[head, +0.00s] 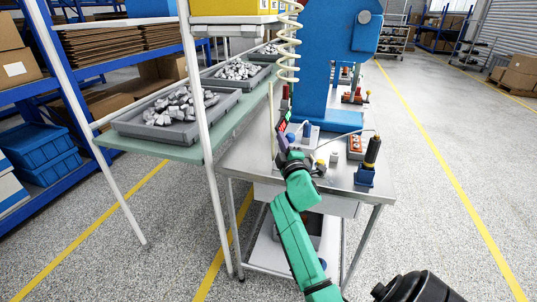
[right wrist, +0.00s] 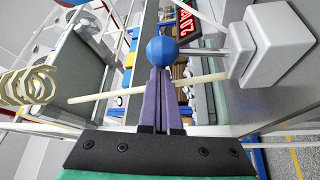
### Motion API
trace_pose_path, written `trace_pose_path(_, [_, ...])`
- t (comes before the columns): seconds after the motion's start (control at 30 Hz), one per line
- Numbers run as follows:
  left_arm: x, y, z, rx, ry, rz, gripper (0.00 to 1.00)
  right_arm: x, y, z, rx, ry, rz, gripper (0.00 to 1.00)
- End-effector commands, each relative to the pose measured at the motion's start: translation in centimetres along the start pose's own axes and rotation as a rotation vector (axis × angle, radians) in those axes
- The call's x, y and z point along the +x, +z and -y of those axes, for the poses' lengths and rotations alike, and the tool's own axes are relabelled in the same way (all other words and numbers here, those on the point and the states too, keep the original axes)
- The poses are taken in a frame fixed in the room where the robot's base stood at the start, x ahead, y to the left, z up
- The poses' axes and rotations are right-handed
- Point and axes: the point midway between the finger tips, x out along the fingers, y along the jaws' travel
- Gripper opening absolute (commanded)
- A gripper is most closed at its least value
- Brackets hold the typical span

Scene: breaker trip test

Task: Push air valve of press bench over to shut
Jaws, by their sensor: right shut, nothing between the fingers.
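In the head view my gripper and arm hide part of this spot. My left gripper is not in view.
A cream pole (right wrist: 110,95) crosses close behind the fingers. A red display (right wrist: 187,22) is beyond the knob. A dark-handled tool in a blue holder (head: 365,175) stands at the right. A rack with grey trays (head: 178,128) is left.

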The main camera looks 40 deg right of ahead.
Motion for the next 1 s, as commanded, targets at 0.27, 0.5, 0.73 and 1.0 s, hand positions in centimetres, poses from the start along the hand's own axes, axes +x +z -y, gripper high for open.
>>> trace_pose_path(0.27, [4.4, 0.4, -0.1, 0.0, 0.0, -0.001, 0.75, -1.0, 1.6, 0.1, 0.2, 0.118, -0.001, 0.0])
trace_pose_path(0.5, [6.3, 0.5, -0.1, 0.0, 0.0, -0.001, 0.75, -1.4, 2.4, -0.4, 0.314, 0.185, -0.002, 0.0])
trace_pose_path(0.73, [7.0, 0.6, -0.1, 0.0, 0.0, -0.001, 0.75, -1.6, 2.8, -0.6, 0.364, 0.213, -0.001, 0.0])
trace_pose_path(1.0, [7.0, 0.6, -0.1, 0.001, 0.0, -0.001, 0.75, -1.6, 2.8, -0.8, 0.373, 0.218, -0.001, 0.0])
